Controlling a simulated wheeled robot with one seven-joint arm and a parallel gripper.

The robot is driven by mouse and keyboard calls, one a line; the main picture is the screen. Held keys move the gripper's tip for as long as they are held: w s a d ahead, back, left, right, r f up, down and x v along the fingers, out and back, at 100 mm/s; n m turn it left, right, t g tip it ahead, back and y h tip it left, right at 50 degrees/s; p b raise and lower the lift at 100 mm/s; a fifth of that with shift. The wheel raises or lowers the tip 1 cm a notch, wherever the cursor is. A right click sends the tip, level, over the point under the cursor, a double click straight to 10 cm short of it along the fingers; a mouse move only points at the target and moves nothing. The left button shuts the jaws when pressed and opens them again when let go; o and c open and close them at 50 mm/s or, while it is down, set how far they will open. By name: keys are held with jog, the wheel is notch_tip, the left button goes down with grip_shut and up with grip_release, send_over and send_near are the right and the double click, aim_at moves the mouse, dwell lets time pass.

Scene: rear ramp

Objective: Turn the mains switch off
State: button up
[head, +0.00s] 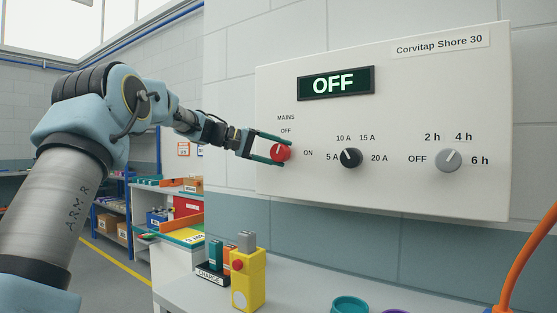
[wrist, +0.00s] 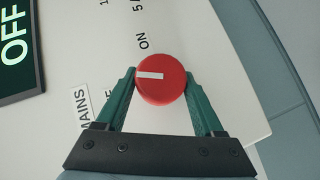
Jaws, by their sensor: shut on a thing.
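The red mains switch (head: 281,153) is a round knob at the left of the white panel (head: 400,80). In the wrist view the red knob (wrist: 160,88) shows a white mark that points towards the panel's upper side, where OFF is printed above the knob. ON is printed to its right. My gripper (head: 284,150) reaches in from the left and is shut on the knob, with one green finger on each side. The display (head: 336,83) above reads OFF. Part of the OFF label is hidden in the wrist view.
A black knob (head: 350,158) marked in amps and a grey knob (head: 448,160) marked in hours sit further right on the panel. A yellow block (head: 248,282) stands on the counter below. An orange cable (head: 525,262) hangs at the right. The air before the panel is free.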

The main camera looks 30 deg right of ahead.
jog(key=shift+f+n+g+h+b, duration=0.3)
jog(key=shift+n+h+b, duration=0.45)
jog(key=shift+b, duration=0.3)
jog(key=shift+r+n+g+h+b, duration=0.15)
jog(key=shift+n+g+h+b, duration=0.25)
jog(key=shift+n+h+b, duration=0.4)
jog(key=shift+r, duration=0.1)
jog(key=o, duration=1.3)
jog(key=shift+o, duration=0.2)
jog(key=shift+a, duration=0.1)
jog(key=b+v, duration=0.2)
jog(key=v, duration=0.8)
jog(key=shift+a+b, duration=0.3)
jog(key=shift+b, duration=0.1)
jog(key=shift+w, duration=0.15)
